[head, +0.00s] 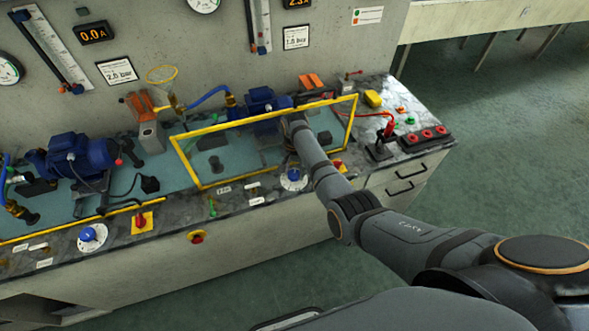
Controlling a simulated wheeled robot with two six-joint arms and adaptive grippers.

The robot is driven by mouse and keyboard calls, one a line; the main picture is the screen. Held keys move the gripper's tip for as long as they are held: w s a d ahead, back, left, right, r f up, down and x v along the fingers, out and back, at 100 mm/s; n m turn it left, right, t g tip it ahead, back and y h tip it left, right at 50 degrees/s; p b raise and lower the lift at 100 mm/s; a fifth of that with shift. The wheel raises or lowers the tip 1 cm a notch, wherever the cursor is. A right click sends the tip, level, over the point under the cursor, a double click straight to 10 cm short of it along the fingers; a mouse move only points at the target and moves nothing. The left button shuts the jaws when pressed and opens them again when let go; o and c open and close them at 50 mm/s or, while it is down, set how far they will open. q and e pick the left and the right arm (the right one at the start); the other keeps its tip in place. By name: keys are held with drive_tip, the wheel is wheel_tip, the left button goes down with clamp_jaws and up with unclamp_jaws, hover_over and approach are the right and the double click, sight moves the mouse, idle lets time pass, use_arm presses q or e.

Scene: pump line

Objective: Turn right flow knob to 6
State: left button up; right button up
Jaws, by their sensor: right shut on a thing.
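The right flow knob (293,175) is a blue knob on a white round dial at the front edge of the bench, right of centre. My right arm reaches in from the lower right, and its wrist bends down over the dial. My right gripper (290,166) is small and dark here, shut on the right flow knob. The wrist and forearm cover part of it, and the dial's numbers are too small to read. A similar left flow knob (90,233) is at the front left. My left gripper is not in view.
A yellow guard frame (230,124) stands close behind the dial. A red-and-yellow switch (338,166) is just right of it. Blue pumps (75,155) stand on the bench, and a red lever (387,130) is farther right. The floor at the right is clear.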

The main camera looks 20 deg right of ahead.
drive_tip(key=n+p, duration=0.1)
drive_tip(key=n, duration=0.2)
drive_tip(key=shift+r+n+p, duration=0.15)
drive_tip(key=shift+n+p, duration=0.15)
drive_tip(key=shift+p, duration=0.05)
drive_tip(key=n+p, duration=0.1)
drive_tip(key=n, duration=0.2)
drive_tip(key=shift+w+a+n, duration=0.1)
drive_tip(key=shift+n, duration=0.2)
drive_tip(key=n+p, duration=0.1)
drive_tip(key=n, duration=0.3)
drive_tip(key=shift+a+n+p, duration=0.1)
drive_tip(key=shift+n+p, duration=0.3)
drive_tip(key=shift+n, duration=1.6)
drive_tip(key=o, duration=1.1)
drive_tip(key=shift+o, duration=0.2)
